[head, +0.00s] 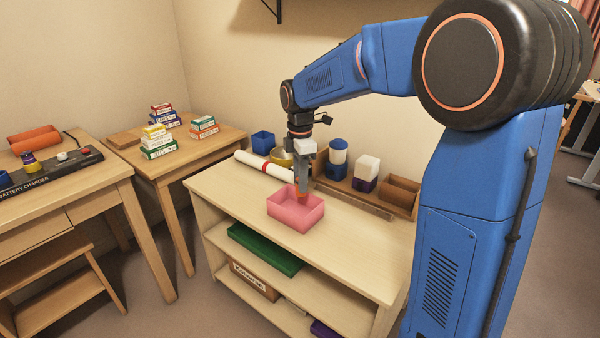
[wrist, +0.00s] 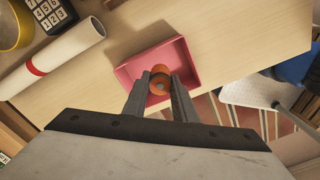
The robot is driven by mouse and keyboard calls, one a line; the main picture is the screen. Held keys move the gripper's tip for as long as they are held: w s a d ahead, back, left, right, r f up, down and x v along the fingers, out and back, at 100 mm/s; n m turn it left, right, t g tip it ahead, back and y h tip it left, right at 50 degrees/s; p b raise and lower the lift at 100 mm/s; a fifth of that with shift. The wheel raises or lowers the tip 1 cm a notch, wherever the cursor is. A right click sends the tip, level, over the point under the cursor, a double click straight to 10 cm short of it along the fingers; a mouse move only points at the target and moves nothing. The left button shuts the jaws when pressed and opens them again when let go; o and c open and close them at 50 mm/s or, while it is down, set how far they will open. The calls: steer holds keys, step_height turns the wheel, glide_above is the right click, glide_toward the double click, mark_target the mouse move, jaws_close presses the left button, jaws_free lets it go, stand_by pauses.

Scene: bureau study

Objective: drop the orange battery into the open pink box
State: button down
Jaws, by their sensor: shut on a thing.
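The open pink box (head: 296,212) stands on top of the light wooden shelf unit, near its front edge. It also shows in the wrist view (wrist: 150,61), with its inside visible and no other thing seen in it. My gripper (head: 301,194) points down over the box. In the wrist view my gripper (wrist: 160,88) is shut on the orange battery (wrist: 160,76), which sits between the fingertips. The battery appears over the box's opening. The head view shows only a bit of orange at the fingertips, and its exact height above the box floor is hard to tell.
A battery charger (head: 50,172) sits on the left desk. Stacked small boxes (head: 158,142) stand on the side table.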

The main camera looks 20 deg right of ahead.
steer(key=shift+f, duration=1.7)
steer(key=c, duration=1.4)
jaws_free()
steer(key=shift+o, duration=0.2)
step_height(320, 180, up, 17)
steer(key=shift+r, duration=0.2)
